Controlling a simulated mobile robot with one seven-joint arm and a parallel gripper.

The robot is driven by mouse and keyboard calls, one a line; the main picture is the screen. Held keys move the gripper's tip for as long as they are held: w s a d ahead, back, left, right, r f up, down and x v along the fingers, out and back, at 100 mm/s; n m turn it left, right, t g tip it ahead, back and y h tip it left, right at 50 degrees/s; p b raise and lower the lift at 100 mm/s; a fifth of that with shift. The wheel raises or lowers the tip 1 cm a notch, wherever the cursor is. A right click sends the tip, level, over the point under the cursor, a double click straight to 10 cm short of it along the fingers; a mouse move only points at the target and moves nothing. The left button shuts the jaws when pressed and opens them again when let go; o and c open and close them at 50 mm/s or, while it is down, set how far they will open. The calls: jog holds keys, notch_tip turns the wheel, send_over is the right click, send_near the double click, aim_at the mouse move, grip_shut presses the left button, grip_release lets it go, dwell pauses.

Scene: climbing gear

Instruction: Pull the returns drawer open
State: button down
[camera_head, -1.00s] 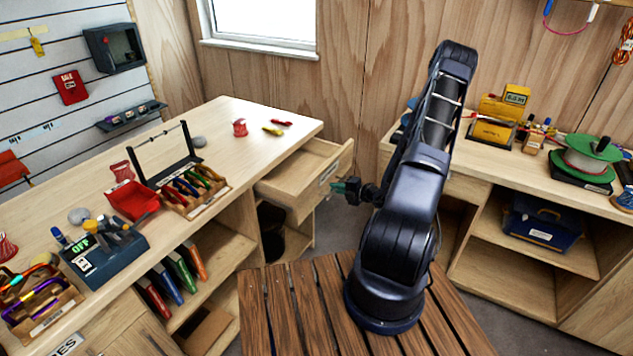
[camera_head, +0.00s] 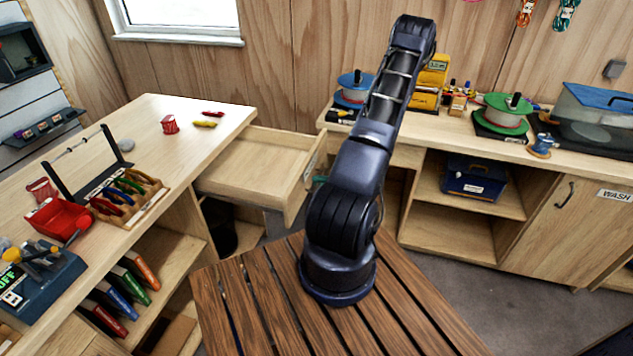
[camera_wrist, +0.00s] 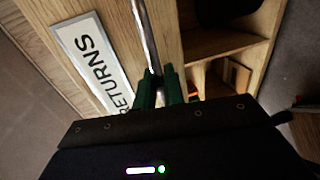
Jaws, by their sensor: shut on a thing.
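The returns drawer (camera_head: 250,165) is a pale wooden drawer under the left counter. It stands pulled well out, and its inside looks empty. In the wrist view its front carries a RETURNS label (camera_wrist: 95,62) and a metal bar handle (camera_wrist: 145,32). My gripper (camera_wrist: 162,78) has its green fingers shut on that handle, one on each side of the bar. In the head view my arm hides most of the gripper and the handle; only a bit of green shows beside the drawer front.
The left counter (camera_head: 165,150) holds a red bin (camera_head: 60,218), a rack and small gear. A wooden slatted platform (camera_head: 250,300) lies under my arm. The right bench has cable spools (camera_head: 503,112) and a blue toolbox (camera_head: 473,180). Grey floor is free at the lower right.

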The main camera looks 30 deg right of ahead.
jog(key=shift+w+d, duration=0.1)
jog(key=c, duration=1.6)
grip_release()
jog(key=shift+c, duration=0.2)
jog(key=v, duration=1)
jog(key=shift+s+d, duration=0.25)
jog(key=shift+s, duration=0.1)
jog(key=shift+r, duration=0.1)
